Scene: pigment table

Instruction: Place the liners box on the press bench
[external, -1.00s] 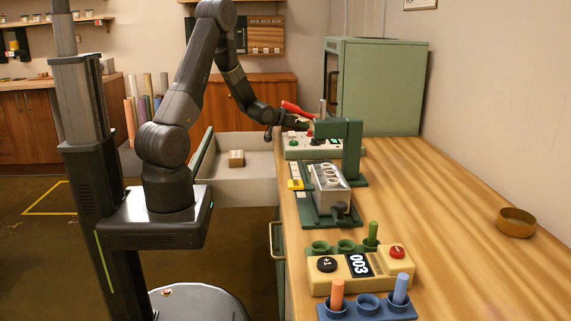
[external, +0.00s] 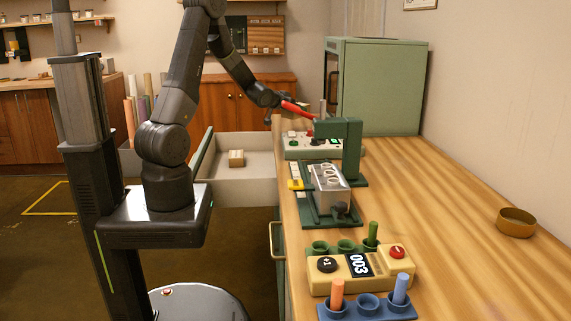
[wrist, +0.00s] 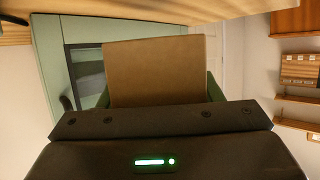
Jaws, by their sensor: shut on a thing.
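In the wrist view, my gripper (wrist: 160,98) is shut on a plain brown box (wrist: 155,72). No label shows on the face towards me, so I cannot tell whether it is the liners box. In the external view, my gripper (external: 279,101) is raised at the far left edge of the wooden bench (external: 460,225); the held box cannot be made out there. A red bar (external: 298,109) shows right beside the gripper. A small tan box (external: 236,158) lies in the open pale drawer (external: 255,188).
A green press (external: 352,150) and a control panel (external: 296,150) stand near the gripper. A large green cabinet (external: 380,85) stands at the back. A yellow counter (external: 325,285) and blue rack (external: 365,312) are in front. The bench's right side is mostly clear, with a brown bowl (external: 516,223).

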